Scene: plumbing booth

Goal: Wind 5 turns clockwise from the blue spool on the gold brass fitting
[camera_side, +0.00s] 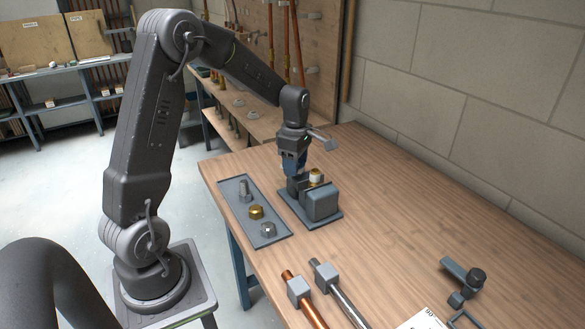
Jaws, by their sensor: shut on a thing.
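My gripper (293,168) points down at the left side of a small grey vise (322,201) on the bench. It is shut on the blue spool (292,161), which shows only as a small dark blue patch between the fingers. A gold brass fitting (316,174) stands upright in the vise, just right of my gripper. A pale band shows on the fitting; its turns are too small to make out. I cannot tell whether a strand of tape runs from the spool to the fitting.
A grey tray (279,237) left of the vise holds a steel fitting (244,190), another gold fitting (256,211) and a grey hex fitting (268,229). Copper (305,301) and steel (342,293) pipes lie in front.

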